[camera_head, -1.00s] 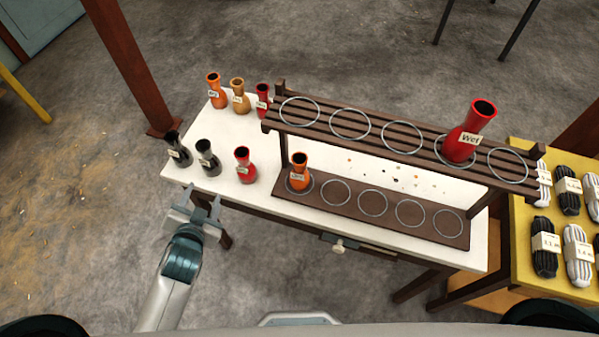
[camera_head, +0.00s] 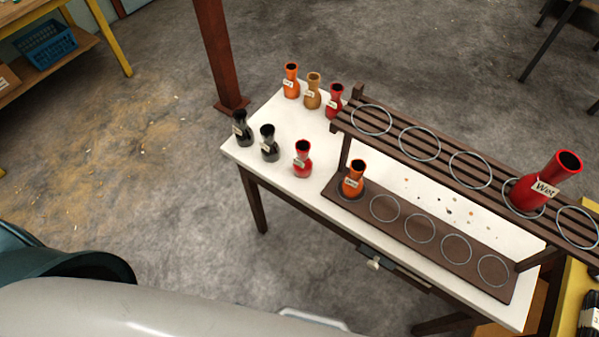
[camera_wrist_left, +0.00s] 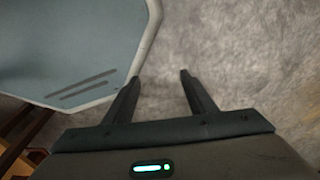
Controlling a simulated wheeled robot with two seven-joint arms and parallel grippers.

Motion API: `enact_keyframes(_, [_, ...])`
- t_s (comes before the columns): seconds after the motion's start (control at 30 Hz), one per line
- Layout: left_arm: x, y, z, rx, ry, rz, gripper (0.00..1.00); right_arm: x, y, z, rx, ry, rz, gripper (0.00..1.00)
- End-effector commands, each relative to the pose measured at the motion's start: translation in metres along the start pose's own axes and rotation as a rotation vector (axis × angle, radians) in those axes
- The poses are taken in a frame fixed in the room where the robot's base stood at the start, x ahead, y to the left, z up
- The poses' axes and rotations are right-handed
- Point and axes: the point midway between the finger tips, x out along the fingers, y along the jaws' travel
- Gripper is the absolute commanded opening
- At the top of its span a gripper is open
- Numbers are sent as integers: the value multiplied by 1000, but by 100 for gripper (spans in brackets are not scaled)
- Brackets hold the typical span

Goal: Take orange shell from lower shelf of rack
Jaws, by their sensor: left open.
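The orange shell (camera_head: 353,181) stands upright in the leftmost ring of the lower shelf (camera_head: 403,228) of the rack, with a small label on its front. The rack's slatted upper shelf (camera_head: 445,160) has several rings and holds a large red shell (camera_head: 545,183) labelled "Wet". My left gripper (camera_wrist_left: 160,78) shows in the left wrist view, open and empty, over grey floor. It is outside the head view. My right gripper is not in view.
Several black, red, tan and orange shells stand at the left of the white table (camera_head: 262,108). A rust-red post (camera_head: 215,50) rises behind it. A yellow table (camera_head: 570,305) adjoins at right. Open floor (camera_head: 170,190) lies left of the white table.

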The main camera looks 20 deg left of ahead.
Motion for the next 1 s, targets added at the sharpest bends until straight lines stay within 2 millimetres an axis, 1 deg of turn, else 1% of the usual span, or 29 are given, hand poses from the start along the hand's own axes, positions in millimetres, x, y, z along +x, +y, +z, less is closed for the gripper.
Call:
enact_keyframes(0.03, [14,1,19,2,-16,1,51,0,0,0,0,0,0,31])
enact_keyframes(0.1, [28,1,43,5,-27,1,51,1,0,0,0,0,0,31])
enact_keyframes(0.2, [42,2,73,9,-41,2,51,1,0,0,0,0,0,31])
enact_keyframes(0.3, [51,2,99,12,-52,3,51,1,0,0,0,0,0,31])
enact_keyframes(0.4, [55,2,115,15,-57,3,51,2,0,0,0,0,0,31])
enact_keyframes(0.53, [57,2,126,16,-62,3,51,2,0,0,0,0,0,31])
enact_keyframes(0.8, [57,2,128,17,-62,3,51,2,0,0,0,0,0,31])
enact_keyframes(0.83, [57,2,128,17,-62,3,49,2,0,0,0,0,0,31])
enact_keyframes(0.87, [57,2,128,17,-62,3,42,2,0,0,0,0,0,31])
enact_keyframes(0.9, [57,2,128,17,-62,3,32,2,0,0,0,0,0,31])
enact_keyframes(1.0, [57,2,128,17,-62,3,31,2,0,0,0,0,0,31])
